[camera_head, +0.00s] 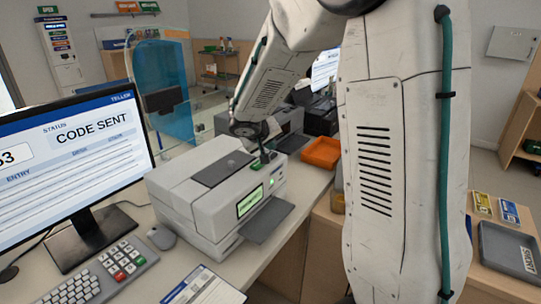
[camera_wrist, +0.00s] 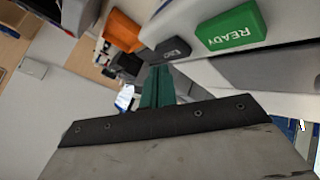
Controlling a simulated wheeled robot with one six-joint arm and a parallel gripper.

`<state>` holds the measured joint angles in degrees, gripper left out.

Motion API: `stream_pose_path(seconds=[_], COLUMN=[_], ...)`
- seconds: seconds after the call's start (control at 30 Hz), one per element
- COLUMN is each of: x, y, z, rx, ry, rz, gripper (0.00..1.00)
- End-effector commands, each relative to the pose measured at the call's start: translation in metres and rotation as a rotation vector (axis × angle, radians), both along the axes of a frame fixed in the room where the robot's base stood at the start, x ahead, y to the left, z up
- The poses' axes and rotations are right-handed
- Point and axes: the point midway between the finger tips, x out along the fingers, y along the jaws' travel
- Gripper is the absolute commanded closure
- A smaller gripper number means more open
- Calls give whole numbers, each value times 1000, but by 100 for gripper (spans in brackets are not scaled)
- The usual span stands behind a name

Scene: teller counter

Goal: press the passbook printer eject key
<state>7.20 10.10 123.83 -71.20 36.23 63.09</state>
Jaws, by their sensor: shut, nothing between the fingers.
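The passbook printer (camera_head: 205,192) is a pale grey box on the counter with a green display (camera_head: 250,200) on its front. My gripper (camera_head: 266,157) is at the printer's top front edge, at its right side. In the wrist view my teal fingers (camera_wrist: 157,80) are shut together and empty. Just beyond their tips is a dark grey key (camera_wrist: 166,50) with small pale lettering that I cannot read surely. Beside it is a green block marked READY (camera_wrist: 231,27). I cannot tell whether the fingertips touch the dark key.
A monitor reading CODE SENT (camera_head: 75,155), a keypad (camera_head: 95,275) and a mouse (camera_head: 161,237) stand left of the printer. An orange tray (camera_head: 321,152) lies behind it to the right. A blue-tinted screen (camera_head: 160,88) stands at the back. My arm hides part of the right side.

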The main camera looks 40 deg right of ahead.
Motion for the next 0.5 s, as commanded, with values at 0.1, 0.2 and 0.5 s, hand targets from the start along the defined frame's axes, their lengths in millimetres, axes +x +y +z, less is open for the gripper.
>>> stream_pose_path(seconds=[0.1,0.2,0.5], x=[0,0,0], y=[0,0,0], z=[-1,-5,-8], rx=[0,-1,0], ry=[0,1,0], rz=[0,1,0], gripper=[100,100,100])
